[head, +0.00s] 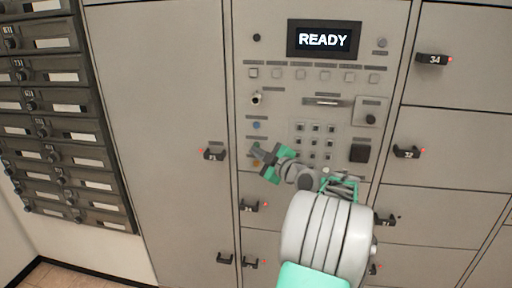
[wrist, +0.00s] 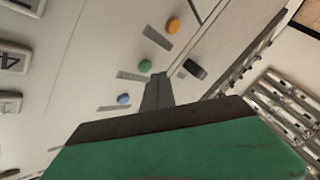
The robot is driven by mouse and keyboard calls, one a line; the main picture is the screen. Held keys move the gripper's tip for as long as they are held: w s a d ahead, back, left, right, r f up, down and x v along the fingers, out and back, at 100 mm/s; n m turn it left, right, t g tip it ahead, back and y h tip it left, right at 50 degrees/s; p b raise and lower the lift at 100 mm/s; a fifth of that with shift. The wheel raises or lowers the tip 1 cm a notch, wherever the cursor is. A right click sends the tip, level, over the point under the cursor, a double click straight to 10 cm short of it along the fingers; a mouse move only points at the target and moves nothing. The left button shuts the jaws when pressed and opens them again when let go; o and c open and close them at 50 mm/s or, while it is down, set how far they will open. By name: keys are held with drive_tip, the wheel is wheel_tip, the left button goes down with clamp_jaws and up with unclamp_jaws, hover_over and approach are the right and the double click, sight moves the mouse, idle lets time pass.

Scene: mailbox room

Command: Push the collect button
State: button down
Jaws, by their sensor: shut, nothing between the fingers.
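A grey locker panel holds a column of coloured buttons. In the wrist view I see a blue button (wrist: 123,99), a green button (wrist: 145,66) and an orange button (wrist: 173,26), each beside a grey label too blurred to read, so I cannot tell which is the collect button. The blue button (head: 256,125) and part of the orange button (head: 256,163) show in the head view; the green one is hidden by my gripper there. My gripper (head: 257,151) is shut and empty. Its fingertips (wrist: 157,80) appear close beside the green button; whether they touch it is unclear.
A screen (head: 324,39) reads "READY". A keypad (head: 315,141), a slot (head: 326,101) and a black square (head: 360,153) lie right of the buttons. A black locker handle (head: 213,154) sticks out to the left. Mailboxes (head: 60,110) stand farther left.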

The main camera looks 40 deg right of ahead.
drive_tip(key=shift+f, duration=0.1)
drive_tip(key=shift+w+d+b, duration=0.3)
drive_tip(key=shift+d+b, duration=0.05)
drive_tip(key=shift+b, duration=0.25)
drive_tip(key=shift+w+d+b, duration=0.25)
drive_tip(key=shift+d+b, duration=0.05)
drive_tip(key=shift+b, duration=0.05)
idle(0.4)
drive_tip(key=shift+s+a+b, duration=0.5)
drive_tip(key=shift+a+b, duration=0.15)
drive_tip(key=shift+b, duration=0.25)
